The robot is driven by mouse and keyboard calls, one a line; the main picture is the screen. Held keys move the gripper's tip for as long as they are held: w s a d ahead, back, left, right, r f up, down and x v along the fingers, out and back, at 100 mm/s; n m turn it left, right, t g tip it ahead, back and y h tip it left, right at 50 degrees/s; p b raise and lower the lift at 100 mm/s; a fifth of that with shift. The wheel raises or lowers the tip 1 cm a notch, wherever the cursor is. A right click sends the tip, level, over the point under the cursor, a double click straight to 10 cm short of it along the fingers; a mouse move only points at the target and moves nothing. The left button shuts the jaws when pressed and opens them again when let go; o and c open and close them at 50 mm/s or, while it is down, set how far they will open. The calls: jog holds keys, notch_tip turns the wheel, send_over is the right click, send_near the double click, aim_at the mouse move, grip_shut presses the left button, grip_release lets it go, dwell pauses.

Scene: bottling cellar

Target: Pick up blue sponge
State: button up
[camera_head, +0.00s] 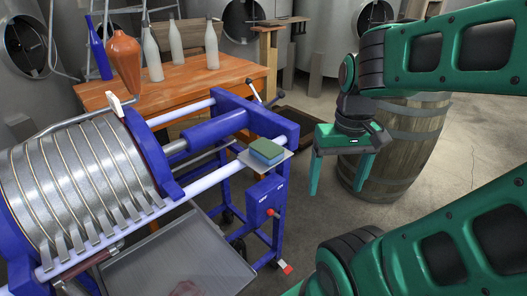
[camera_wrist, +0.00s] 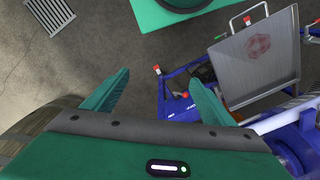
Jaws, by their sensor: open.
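The blue sponge (camera_head: 267,149) has a green top and lies on a small light plate (camera_head: 277,160) on the blue frame of the press. My gripper (camera_head: 340,186) is green, points down and is open and empty. It hangs to the right of the sponge, apart from it, in front of a wooden barrel. In the wrist view the open fingers (camera_wrist: 154,92) show with floor and part of the blue frame beyond them. I cannot make out the sponge in the wrist view.
The press's ribbed metal drum (camera_head: 85,180) and blue frame (camera_head: 285,120) fill the left. A metal tray (camera_head: 175,260) sits below. Several bottles, one white (camera_head: 175,42), stand on a wooden table (camera_head: 235,75) behind. A barrel (camera_head: 405,150) stands right; floor between is clear.

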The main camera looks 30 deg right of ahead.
jog(key=o, duration=0.3)
jog(key=w+r+n, duration=0.5)
jog(key=w+n, duration=0.6)
jog(key=n, duration=0.1)
jog(key=shift+w+a+r, duration=0.2)
jog(key=shift+a+r, duration=0.1)
jog(key=shift+a, duration=0.05)
notch_tip(320, 180, up, 4)
jog(key=f+n, duration=0.1)
jog(key=n, duration=1.3)
send_over(265, 147)
notch_tip(265, 147, down, 10)
jog(key=shift+r, duration=0.15)
jog(key=c, duration=1.2)
jog(key=shift+r, duration=0.1)
